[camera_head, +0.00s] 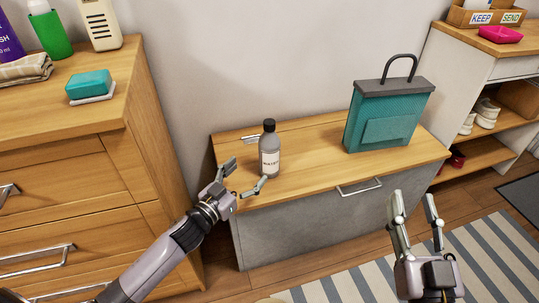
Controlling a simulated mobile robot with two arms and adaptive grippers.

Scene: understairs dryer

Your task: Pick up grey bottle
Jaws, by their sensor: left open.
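A grey bottle (269,157) with a black cap and a white label stands upright on the low wooden-topped bench (315,165), left of its middle. My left gripper (245,174) is open at the bench's front left edge, just left of and in front of the bottle. One finger points up to the bottle's left and the other lies near its base. I cannot tell whether that finger touches the bottle. My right gripper (415,209) is open and empty, its fingers pointing up in front of the bench's right side.
A teal bag (385,118) with a dark handle stands on the bench to the right. A wooden drawer chest (98,180) rises on the left, close to my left arm. A shelf unit (475,75) stands on the right. A striped rug (490,270) lies on the floor.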

